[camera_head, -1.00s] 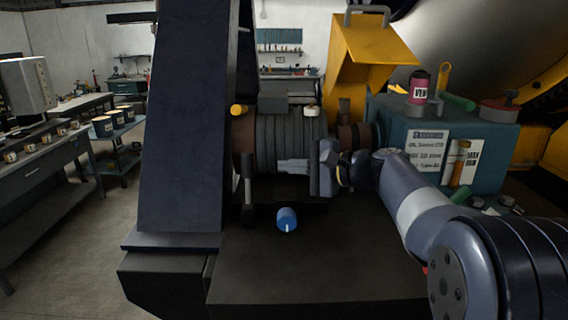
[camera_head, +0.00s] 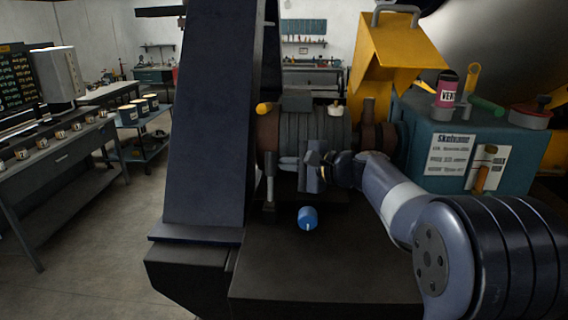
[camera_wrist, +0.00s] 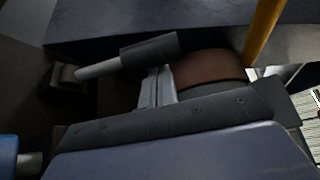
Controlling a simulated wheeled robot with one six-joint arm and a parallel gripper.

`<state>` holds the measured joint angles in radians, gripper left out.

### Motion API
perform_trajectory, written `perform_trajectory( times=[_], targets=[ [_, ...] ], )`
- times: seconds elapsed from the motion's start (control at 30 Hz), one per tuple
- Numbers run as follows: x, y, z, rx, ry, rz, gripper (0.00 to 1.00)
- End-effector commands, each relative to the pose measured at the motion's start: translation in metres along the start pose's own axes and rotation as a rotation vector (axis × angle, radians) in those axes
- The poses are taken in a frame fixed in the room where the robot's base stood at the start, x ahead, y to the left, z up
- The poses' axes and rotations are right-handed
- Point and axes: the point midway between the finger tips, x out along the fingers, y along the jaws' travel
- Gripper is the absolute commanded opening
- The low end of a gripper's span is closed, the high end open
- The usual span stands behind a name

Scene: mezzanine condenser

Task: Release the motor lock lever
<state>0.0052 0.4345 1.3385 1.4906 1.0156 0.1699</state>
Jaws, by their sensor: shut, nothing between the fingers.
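The lever (camera_head: 269,185) stands about upright in front of the motor drum, left of my gripper. In the wrist view its dark cylindrical grip (camera_wrist: 150,48) sits on a pale rod, with a dark bracket at the left. My gripper (camera_head: 284,160) points left in the head view, its fingers closed and empty. In the wrist view the closed fingertips (camera_wrist: 155,73) lie close beside the grip's lower edge; I cannot tell whether they touch it. The ribbed motor drum (camera_head: 318,130) is behind, partly covered by my gripper and wrist.
A blue knob (camera_head: 307,217) sticks out below my gripper. A dark slanted panel (camera_head: 215,120) rises close on the left. A yellow hood (camera_head: 385,65) and a teal box (camera_head: 425,150) stand at the right. The dark deck (camera_head: 325,265) in front is clear.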

Motion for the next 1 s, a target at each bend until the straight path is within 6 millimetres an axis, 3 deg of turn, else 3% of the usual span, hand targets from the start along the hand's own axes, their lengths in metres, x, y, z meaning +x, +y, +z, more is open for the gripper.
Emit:
perform_trajectory(
  times=[1.0],
  targets=[
    [-0.008, 0.005, 0.014, -0.152, -0.002, -0.09, 0.0]
  ],
)
